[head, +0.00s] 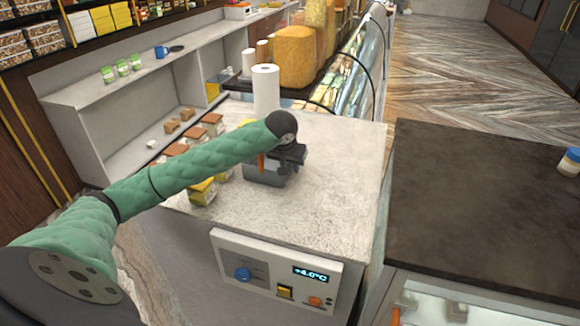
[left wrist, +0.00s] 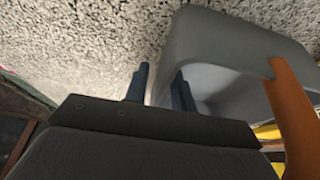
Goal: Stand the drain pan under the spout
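The grey drain pan (head: 262,177) stands on the speckled counter in the head view, partly hidden by my left gripper. In the left wrist view the pan (left wrist: 225,45) shows as an open tub with rounded corners. My left gripper (head: 288,158) is at the pan's rim; in the left wrist view its fingers (left wrist: 160,88) are close together, one outside and one inside, with the pan's wall filling the gap. An orange bar (left wrist: 291,110) crosses the pan there; I cannot tell whether it belongs to the pan. I cannot make out the spout. My right gripper is not in view.
A white paper roll (head: 265,90) stands behind my left gripper. The counter's right side is clear, as is most of the dark counter (head: 480,210).

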